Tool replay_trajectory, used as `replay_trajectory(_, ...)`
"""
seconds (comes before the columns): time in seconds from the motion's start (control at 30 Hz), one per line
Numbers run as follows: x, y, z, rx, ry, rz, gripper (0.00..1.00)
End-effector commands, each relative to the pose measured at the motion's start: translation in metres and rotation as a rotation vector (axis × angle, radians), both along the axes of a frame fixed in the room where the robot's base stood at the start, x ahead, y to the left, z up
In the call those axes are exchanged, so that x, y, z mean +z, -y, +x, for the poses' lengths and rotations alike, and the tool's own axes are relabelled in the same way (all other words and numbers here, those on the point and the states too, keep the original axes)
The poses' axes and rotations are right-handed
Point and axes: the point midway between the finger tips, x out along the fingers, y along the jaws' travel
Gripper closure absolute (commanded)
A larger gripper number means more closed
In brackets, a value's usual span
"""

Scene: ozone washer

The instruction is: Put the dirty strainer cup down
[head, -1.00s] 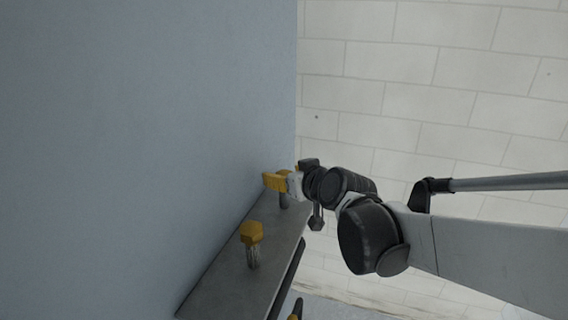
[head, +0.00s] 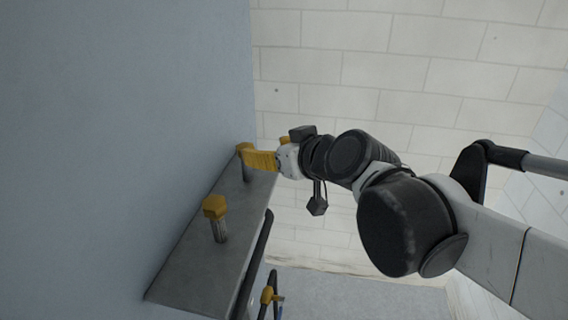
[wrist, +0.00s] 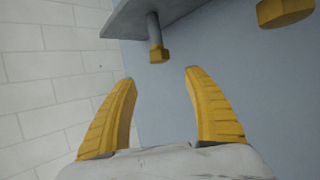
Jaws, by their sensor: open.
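Two cups with yellow hexagonal tops and grey ribbed bodies stand upright on a metal shelf (head: 190,262). The nearer cup (head: 215,222) stands clear of my gripper. The farther cup (head: 244,172) is partly hidden by my gripper (head: 258,160) in the head view. In the wrist view, that cup (wrist: 156,42) appears upside down just beyond the tips of my open gripper (wrist: 160,77). Nothing shows between the yellow fingers there. The nearer cup's yellow top (wrist: 285,11) is at the upper right. I cannot tell which cup is the dirty strainer cup.
The shelf is fixed to a large blue-grey panel (head: 120,120) close on the left. A dark bar (head: 253,262) runs along the shelf's outer edge, with another yellow-tipped item (head: 268,294) below it. A white brick wall (head: 400,60) stands behind, with open space right of the shelf.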

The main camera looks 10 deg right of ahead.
Motion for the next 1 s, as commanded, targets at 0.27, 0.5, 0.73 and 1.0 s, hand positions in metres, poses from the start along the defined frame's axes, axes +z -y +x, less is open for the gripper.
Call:
replay_trajectory(0.27,-0.065,0.046,-0.067,-0.098,-0.227,-0.046,0.40)
replay_trajectory(0.5,-0.147,0.125,-0.158,-0.373,-0.516,-0.114,0.40)
replay_trajectory(0.73,-0.156,0.138,-0.172,-0.429,-0.555,-0.122,0.40)
replay_trajectory(1.0,-0.168,0.137,-0.171,-0.427,-0.553,-0.122,0.40)
